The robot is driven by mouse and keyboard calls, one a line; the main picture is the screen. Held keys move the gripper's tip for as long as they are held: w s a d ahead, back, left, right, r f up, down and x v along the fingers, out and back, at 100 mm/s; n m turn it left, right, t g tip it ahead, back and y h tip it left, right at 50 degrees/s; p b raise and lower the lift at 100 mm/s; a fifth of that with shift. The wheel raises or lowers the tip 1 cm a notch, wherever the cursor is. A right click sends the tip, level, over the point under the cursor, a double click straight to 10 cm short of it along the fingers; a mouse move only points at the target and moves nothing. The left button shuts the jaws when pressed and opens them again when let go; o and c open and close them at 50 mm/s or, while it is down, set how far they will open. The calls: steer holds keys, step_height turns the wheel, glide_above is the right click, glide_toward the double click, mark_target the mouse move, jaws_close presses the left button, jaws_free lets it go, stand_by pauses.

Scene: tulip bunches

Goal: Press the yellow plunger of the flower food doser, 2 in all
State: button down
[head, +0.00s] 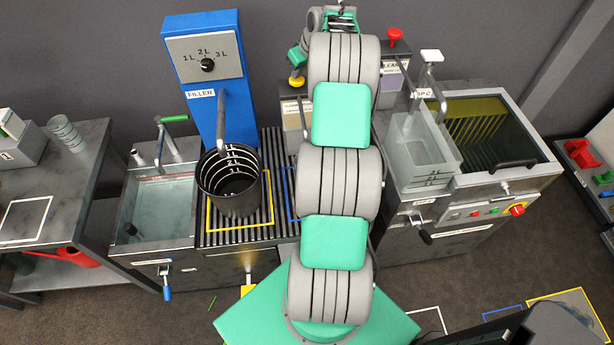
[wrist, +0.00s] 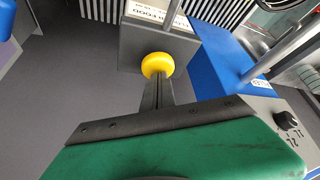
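The flower food doser (head: 293,118) is a grey box behind the drip grate, partly hidden by my arm. Its round yellow plunger (head: 297,80) is on top and also shows in the wrist view (wrist: 157,64), where the doser's grey body (wrist: 150,42) carries a label that reads FOOD. My gripper (wrist: 157,84) has its two dark fingers side by side with only a thin line between them, and holds nothing. The fingertips line up with the plunger in the wrist view. I cannot tell whether they touch it.
A blue filler column (head: 207,75) stands left of the doser, with a black bucket (head: 232,184) in front of it. A second doser with a red plunger (head: 395,36) stands to the right. Left is a water basin (head: 157,205); right is a clear tank (head: 425,150).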

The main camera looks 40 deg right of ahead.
step_height(320, 180, up, 7)
steer(key=p, duration=0.4)
steer(key=shift+f, duration=0.15)
stand_by(0.6)
